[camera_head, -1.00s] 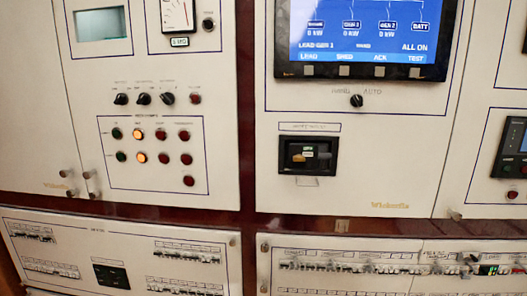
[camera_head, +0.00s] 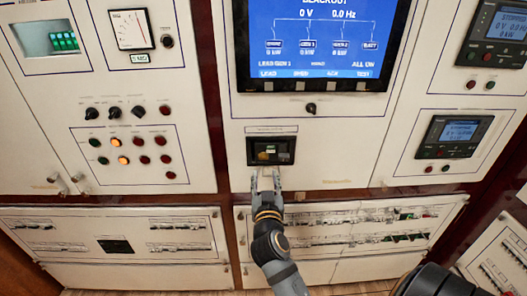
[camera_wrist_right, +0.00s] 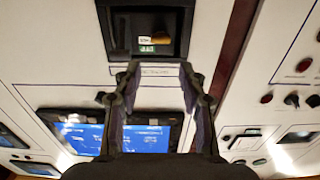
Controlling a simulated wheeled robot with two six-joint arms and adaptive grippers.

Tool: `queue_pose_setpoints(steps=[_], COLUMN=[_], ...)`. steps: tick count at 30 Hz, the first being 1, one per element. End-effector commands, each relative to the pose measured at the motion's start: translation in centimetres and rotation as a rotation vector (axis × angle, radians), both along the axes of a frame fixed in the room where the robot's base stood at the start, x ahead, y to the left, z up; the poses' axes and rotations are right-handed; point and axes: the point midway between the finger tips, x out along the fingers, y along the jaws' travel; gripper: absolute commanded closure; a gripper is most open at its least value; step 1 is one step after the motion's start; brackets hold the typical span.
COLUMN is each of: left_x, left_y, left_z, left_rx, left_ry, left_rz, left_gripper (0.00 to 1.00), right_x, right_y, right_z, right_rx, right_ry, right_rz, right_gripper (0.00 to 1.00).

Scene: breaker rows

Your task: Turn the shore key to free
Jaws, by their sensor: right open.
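A black recessed unit (camera_head: 286,151) sits in the middle white panel, under a label strip. In the right wrist view the same unit (camera_wrist_right: 116,33) holds a small brass-coloured piece (camera_wrist_right: 161,39) and a small greenish tag (camera_wrist_right: 147,49). I cannot tell for sure that the brass piece is the shore key, or read its position. My right gripper (camera_head: 265,173) is just below the unit, fingers pointing up at it. In the right wrist view the gripper (camera_wrist_right: 159,70) is open and empty, with its fingertips near the unit's edge. My left gripper is not in view.
A blue screen (camera_head: 325,40) reading blackout and 0 V is above the unit, with a black knob (camera_head: 311,108) under it. Knobs and lamps, two lit orange, are on the left panel (camera_head: 60,168). Breaker rows (camera_head: 180,248) lie below. Small controllers (camera_head: 455,136) are at right.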

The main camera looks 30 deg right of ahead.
Motion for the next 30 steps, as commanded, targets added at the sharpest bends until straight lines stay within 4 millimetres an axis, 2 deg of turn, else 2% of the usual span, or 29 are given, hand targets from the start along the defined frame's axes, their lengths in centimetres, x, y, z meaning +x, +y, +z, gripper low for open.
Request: queue_pose_setpoints(steps=[5,12,18,29,30], left_x=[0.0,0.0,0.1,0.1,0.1], left_y=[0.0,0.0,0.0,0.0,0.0], left_z=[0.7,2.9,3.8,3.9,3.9], left_rx=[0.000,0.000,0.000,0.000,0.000], left_ry=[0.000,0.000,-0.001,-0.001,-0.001], left_rz=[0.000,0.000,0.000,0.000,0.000], left_gripper=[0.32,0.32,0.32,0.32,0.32], right_x=[1.4,5.8,8.3,9.0,9.0], right_y=[-0.7,-3.5,-5.0,-5.4,-5.4], right_z=[0.2,0.4,0.1,-0.2,-0.2], right_rx=[-0.008,-0.006,-0.003,-0.002,-0.002], right_ry=[0.001,0.004,0.003,0.003,0.003], right_rz=[0.006,0.002,0.002,0.002,0.002], right_gripper=[0.58,0.58,0.58,0.58,0.63])
